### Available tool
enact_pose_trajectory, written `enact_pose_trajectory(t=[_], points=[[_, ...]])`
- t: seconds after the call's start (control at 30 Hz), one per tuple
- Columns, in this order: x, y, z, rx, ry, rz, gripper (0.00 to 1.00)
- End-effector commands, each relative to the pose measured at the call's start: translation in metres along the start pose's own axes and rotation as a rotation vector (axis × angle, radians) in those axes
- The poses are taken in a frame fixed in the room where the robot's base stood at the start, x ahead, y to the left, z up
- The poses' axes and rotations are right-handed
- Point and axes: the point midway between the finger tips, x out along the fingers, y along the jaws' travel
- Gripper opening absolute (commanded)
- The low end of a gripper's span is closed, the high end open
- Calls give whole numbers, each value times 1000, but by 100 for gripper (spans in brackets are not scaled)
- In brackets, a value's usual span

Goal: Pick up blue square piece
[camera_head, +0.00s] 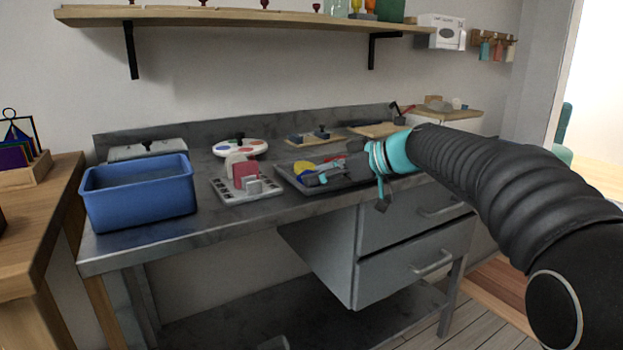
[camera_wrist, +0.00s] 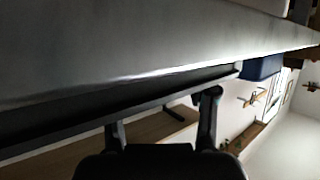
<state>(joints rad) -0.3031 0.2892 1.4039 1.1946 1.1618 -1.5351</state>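A dark tray (camera_head: 285,180) stands on the grey workbench in the head view, with a yellow piece (camera_head: 303,174) and other small pieces in it. My gripper (camera_head: 322,179) reaches in from the right, over or at the tray, and covers part of its contents. I cannot tell whether it touches anything there.
A blue bin (camera_head: 138,205) stands at the bench's left. A white slotted rack (camera_head: 232,194) with red and pale blocks is left of the tray. A white palette (camera_head: 240,149) and wooden boards lie behind. A shelf (camera_head: 250,18) hangs above. The bench front is clear.

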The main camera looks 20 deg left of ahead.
Motion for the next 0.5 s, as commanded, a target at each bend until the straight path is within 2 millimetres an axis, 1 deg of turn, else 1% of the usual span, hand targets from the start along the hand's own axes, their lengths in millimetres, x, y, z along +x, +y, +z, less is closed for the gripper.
enact_pose_trajectory(t=[0.07,0.33,0.47,0.5], points=[[0,0,0,0,0,0,19],[-1,0,-3,-1,1,0,19],[-7,0,-16,-3,2,0,19],[-9,0,-22,-4,3,1,19]])
